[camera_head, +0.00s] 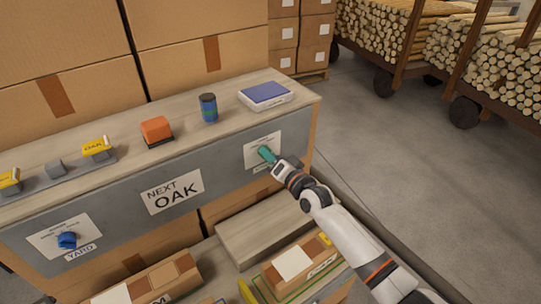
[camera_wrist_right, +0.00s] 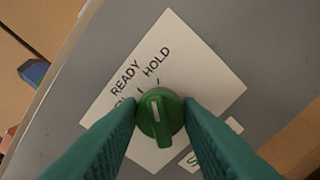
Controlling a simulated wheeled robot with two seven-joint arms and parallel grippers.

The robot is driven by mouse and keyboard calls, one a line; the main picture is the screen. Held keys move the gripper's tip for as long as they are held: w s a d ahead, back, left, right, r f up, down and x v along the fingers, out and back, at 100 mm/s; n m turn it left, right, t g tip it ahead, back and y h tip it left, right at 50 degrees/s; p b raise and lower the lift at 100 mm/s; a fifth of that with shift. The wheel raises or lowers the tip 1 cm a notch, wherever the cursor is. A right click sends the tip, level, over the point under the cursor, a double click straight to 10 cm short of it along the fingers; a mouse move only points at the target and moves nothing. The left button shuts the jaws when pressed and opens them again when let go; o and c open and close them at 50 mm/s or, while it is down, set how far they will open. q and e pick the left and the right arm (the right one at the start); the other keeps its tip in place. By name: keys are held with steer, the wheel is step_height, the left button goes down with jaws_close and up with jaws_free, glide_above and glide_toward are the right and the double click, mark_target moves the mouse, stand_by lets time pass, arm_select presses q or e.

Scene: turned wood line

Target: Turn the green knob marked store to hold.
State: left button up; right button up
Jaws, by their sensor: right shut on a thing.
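The green knob (camera_wrist_right: 160,115) sits on a white card (camera_wrist_right: 205,62) on the grey front panel. My right gripper (camera_head: 266,154) is shut on it, with teal fingers touching its two sides in the right wrist view (camera_wrist_right: 160,118). The knob's white pointer line points up in that view, slightly left, into the area between READY and HOLD; I cannot tell if it is on a mark. A third word is mostly hidden behind the knob and finger. A small tag (camera_wrist_right: 195,160) with green lettering is partly covered. My left gripper is not in view.
A blue knob (camera_head: 67,240) marked YARD is at the panel's left, with a NEXT OAK sign (camera_head: 173,192) between. Open floor lies to the right.

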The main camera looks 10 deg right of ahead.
steer(key=shift+m, duration=0.8)
steer(key=o, duration=1)
steer(key=shift+s+d, duration=0.1)
steer(key=v, duration=1.1)
steer(key=shift+s+d, duration=0.15)
steer(key=shift+s, duration=0.2)
